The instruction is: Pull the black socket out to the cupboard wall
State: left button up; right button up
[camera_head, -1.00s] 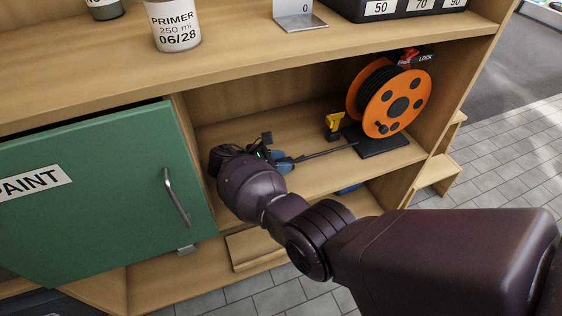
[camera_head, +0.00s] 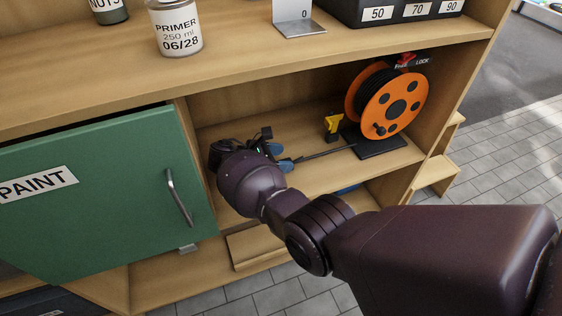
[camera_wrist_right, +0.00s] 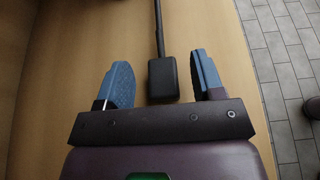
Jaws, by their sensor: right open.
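The black socket (camera_wrist_right: 163,78) is a small dark block on the end of a dark cable (camera_wrist_right: 159,25). In the right wrist view it lies between the two blue fingers of my right gripper (camera_wrist_right: 161,80), with a gap on each side. The gripper is open. In the head view my right gripper (camera_head: 281,157) is low inside the shelf bay, and the socket is hard to make out there. The cable (camera_head: 325,153) runs right toward the orange reel (camera_head: 372,112). The cupboard's side wall (camera_head: 190,140) stands left of the gripper. My left gripper is not in view.
A green PAINT door (camera_head: 95,200) with a metal handle (camera_head: 179,197) is at the left. A yellow object (camera_head: 333,124) stands behind the cable, beside the reel. The bench top (camera_head: 240,50) is above the bay.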

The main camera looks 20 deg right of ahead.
pick_arm(q)
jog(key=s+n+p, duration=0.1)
jog(key=p, duration=0.2)
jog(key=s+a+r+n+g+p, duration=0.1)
jog(key=p, duration=0.2)
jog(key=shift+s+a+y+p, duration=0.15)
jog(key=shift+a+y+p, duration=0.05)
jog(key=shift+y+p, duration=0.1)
pick_arm(e)
notch_tip(320, 180, up, 18)
jog(key=shift+f, duration=0.15)
